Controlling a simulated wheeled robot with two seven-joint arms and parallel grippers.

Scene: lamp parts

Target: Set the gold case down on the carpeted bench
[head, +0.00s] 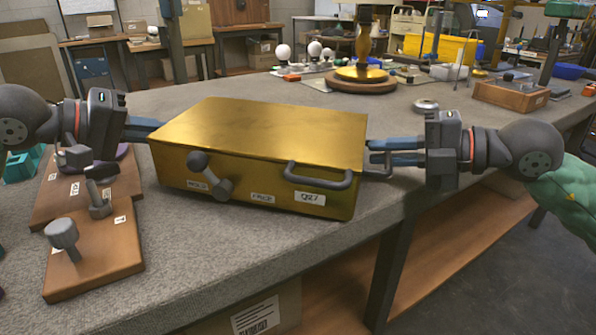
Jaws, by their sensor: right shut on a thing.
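The gold case (265,135) is a closed box with a dark bar handle (318,180), a grey knob or crank (210,175) and white labels on its front. It sits level, over or on the carpeted bench (230,270) near the front edge; I cannot tell whether its underside touches. My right gripper (378,152) is at the case's right end, shut on a grey side handle there. My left gripper (148,128) reaches the left end; its fingertips are hidden behind the case, so its grip does not show.
Wooden boards with grey knobs (95,265) lie left of the case. A gold lamp base on a round wooden foot (362,85) and white bulbs (314,48) stand behind it. A small wooden box (510,95) is at the right. Carpet is free behind the case and at its front left.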

